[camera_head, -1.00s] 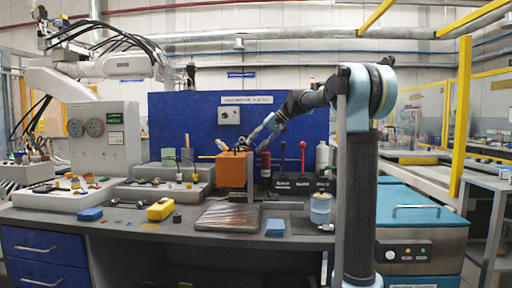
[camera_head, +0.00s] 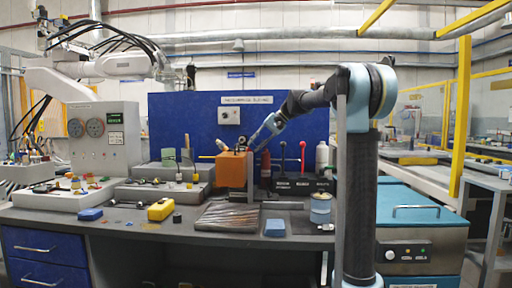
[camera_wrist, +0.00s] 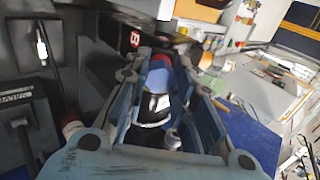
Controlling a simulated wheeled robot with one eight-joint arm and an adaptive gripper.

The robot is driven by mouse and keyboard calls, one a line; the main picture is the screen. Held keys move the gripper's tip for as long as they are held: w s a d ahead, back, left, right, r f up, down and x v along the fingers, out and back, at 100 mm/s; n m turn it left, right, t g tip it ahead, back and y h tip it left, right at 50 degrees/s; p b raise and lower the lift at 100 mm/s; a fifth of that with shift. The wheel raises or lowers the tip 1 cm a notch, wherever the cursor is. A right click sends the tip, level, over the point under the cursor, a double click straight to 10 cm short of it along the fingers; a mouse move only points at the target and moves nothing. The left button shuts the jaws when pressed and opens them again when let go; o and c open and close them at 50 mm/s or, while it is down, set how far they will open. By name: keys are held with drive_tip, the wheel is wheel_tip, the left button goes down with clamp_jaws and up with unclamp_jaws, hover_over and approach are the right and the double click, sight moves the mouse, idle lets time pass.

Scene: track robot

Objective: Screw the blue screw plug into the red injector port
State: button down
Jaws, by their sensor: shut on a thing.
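My gripper (camera_head: 245,148) is at the top of the orange block (camera_head: 232,172) on the bench, slanting down from the right. In the wrist view its two blue-grey fingers (camera_wrist: 165,72) are shut on a small blue piece, the blue screw plug (camera_wrist: 157,80). A red part (camera_wrist: 161,60), probably the red injector port, shows just beyond the plug. The plug and the red part look in line and close together; I cannot tell whether the threads are engaged. In the head view the plug and the port are too small and hidden by the gripper to tell apart.
A control box with red and black lever knobs (camera_head: 283,144) stands right of the block, with a white bottle (camera_head: 322,156) behind. A ribbed mat (camera_head: 228,217), blue sponge (camera_head: 275,228) and yellow box (camera_head: 160,209) lie in front. The blue panel (camera_head: 180,120) stands behind.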

drive_tip(key=m, duration=0.5)
drive_tip(key=shift+w, duration=0.15)
drive_tip(key=m, duration=0.3)
drive_tip(key=shift+m, duration=0.6)
drive_tip(key=m, duration=1.1)
drive_tip(key=shift+f+m, duration=0.1)
drive_tip(key=shift+m, duration=0.3)
